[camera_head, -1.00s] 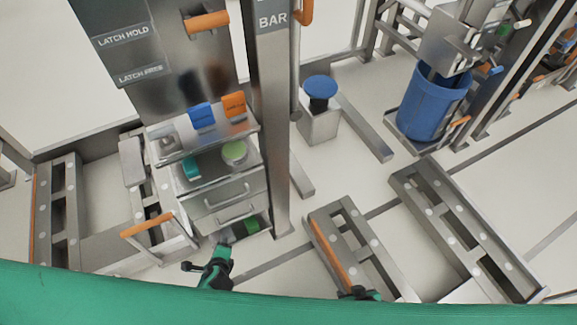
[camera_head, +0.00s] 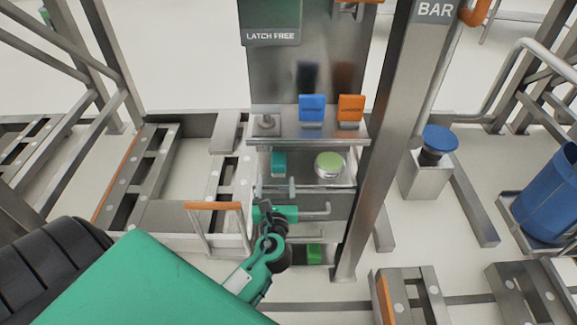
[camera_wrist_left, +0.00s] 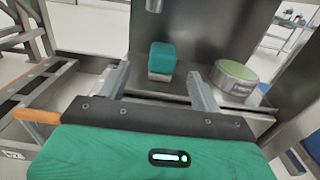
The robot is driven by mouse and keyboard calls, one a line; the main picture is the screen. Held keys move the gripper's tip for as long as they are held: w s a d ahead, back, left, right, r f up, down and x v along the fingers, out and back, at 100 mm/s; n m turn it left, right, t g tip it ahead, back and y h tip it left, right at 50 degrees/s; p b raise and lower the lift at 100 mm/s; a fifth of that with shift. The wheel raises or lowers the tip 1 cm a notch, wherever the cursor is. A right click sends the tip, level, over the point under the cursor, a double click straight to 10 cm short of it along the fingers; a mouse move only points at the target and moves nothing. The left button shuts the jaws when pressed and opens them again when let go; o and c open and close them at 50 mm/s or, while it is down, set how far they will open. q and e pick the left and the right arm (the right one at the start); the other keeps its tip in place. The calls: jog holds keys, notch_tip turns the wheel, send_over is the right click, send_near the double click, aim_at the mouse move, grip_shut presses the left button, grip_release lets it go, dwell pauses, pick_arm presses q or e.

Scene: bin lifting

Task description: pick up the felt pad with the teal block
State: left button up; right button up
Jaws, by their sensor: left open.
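The felt pad with the teal block (camera_head: 279,163) stands on the middle shelf of the metal cabinet, towards its left side. In the left wrist view the teal block (camera_wrist_left: 162,56) has a pale grey lower part and stands between and beyond the fingertips. My left gripper (camera_head: 275,189) is open and empty in front of the shelf, a little nearer to me than the pad. Its two fingers (camera_wrist_left: 158,72) point towards the pad on either side in the wrist view, with no visible contact. My right gripper is not in view.
A round tin with a green top (camera_head: 330,165) stands right of the pad on the same shelf. The shelf above (camera_head: 290,137) holds a blue block (camera_head: 312,108) and an orange block (camera_head: 351,108). A metal post (camera_head: 385,140) rises at the right, and an orange-handled frame (camera_head: 213,206) stands left.

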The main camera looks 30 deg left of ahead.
aim_at(278, 158)
pick_arm(q)
jog(key=x, duration=0.5)
jog(key=shift+w, duration=0.1)
jog(key=x, duration=0.2)
jog(key=b+x, duration=0.1)
jog(key=x, duration=0.2)
jog(key=shift+w+d+r, duration=0.1)
jog(key=shift+d+r, duration=0.05)
jog(key=shift+d, duration=0.15)
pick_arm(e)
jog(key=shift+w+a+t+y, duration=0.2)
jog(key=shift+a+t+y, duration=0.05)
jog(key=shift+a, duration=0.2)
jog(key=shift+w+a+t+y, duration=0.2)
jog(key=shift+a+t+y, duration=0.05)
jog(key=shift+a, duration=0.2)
pick_arm(q)
jog(key=shift+c, duration=0.3)
jog(key=c, duration=1)
